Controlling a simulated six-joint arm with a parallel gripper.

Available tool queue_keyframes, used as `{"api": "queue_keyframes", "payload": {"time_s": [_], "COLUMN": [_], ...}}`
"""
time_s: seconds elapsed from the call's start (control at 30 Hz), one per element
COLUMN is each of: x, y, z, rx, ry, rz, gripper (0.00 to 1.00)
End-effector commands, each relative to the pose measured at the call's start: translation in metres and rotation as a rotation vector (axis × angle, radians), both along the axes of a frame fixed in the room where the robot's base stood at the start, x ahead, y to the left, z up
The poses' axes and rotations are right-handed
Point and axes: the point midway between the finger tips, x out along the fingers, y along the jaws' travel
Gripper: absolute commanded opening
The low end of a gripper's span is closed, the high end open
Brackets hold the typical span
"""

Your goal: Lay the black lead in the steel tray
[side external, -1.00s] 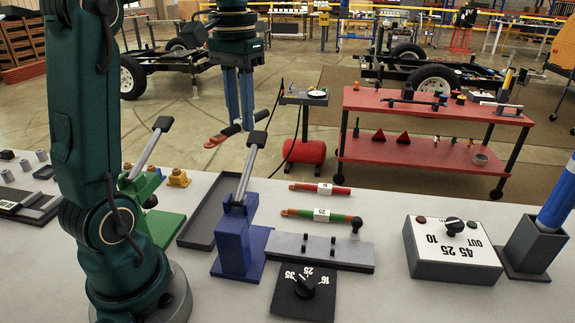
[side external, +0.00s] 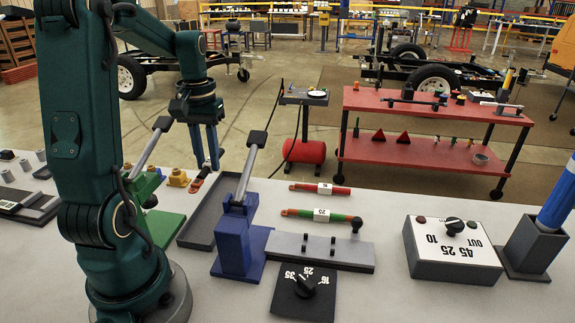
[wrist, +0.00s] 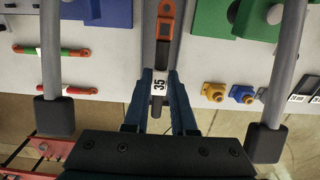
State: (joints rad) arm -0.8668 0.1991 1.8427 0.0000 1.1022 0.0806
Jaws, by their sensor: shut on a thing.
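The black lead (side external: 205,171) is held between the fingers of my gripper (side external: 207,164), near the far end of the steel tray (side external: 208,218). In the wrist view the lead shows a white "35" label (wrist: 158,86) between the fingertips, and a copper lug (wrist: 165,20) points toward the top of the picture. There the lead lies roughly in line with the tray's length, seen over it. In the side view the lug end hangs lower and the lead looks tilted. The exact height above the tray is hard to tell. The tray looks empty.
A blue press (side external: 236,235) with a raised lever stands right of the tray; a green one (side external: 160,222) stands left. Red (side external: 320,188) and green-and-red (side external: 320,215) leads lie to the right.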

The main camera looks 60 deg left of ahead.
Motion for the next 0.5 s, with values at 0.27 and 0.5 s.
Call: {"api": "queue_keyframes", "payload": {"time_s": [0.27,0.5], "x": [0.000,0.000], "y": [0.000,0.000], "z": [-0.028,-0.049], "rx": [0.001,-0.001], "ry": [-0.001,0.001], "rz": [-0.001,-0.001], "gripper": [0.00,0.00]}}
